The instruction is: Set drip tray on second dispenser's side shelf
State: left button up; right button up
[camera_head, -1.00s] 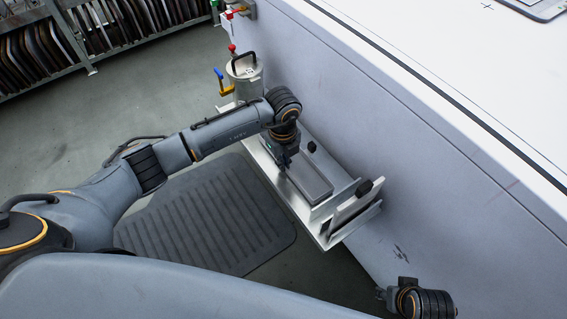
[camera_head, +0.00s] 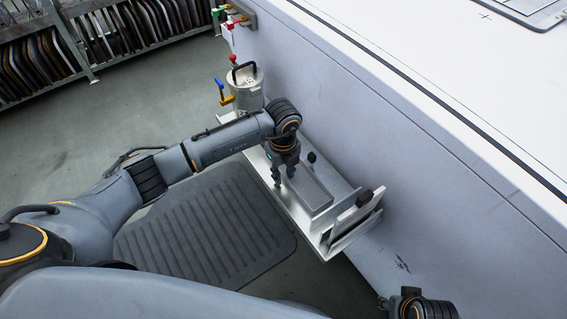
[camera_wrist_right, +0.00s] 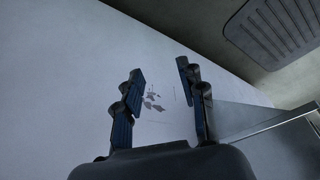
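A grey, narrow drip tray (camera_head: 311,190) lies on the metal side shelf (camera_head: 291,208) along the white machine wall, in the head view. A small black knob stands beside it. My left gripper (camera_head: 283,177) points down at the tray's far-left end; its two fingers look apart, with no tray raised between them. Whether a finger touches the tray I cannot tell. In the right wrist view my right gripper (camera_wrist_right: 160,72) is open and empty, facing the pale wall. Its arm shows at the lower right of the head view.
A metal canister (camera_head: 246,88) with a black handle and coloured valve levers stands at the shelf's far end. An upright plate with a black knob (camera_head: 363,197) stands at its near end. A dark ribbed mat (camera_head: 205,218) covers the floor; a rack (camera_head: 60,45) stands at upper left.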

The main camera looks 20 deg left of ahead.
pick_arm(q)
notch_tip(320, 180, up, 12)
jog(key=p, duration=0.2)
pick_arm(e)
notch_tip(320, 180, down, 8)
jog(key=s, duration=0.1)
jog(key=shift+s+f+g, duration=0.15)
jog(key=shift+g, duration=0.15)
pick_arm(q)
jog(key=shift+s, duration=0.1)
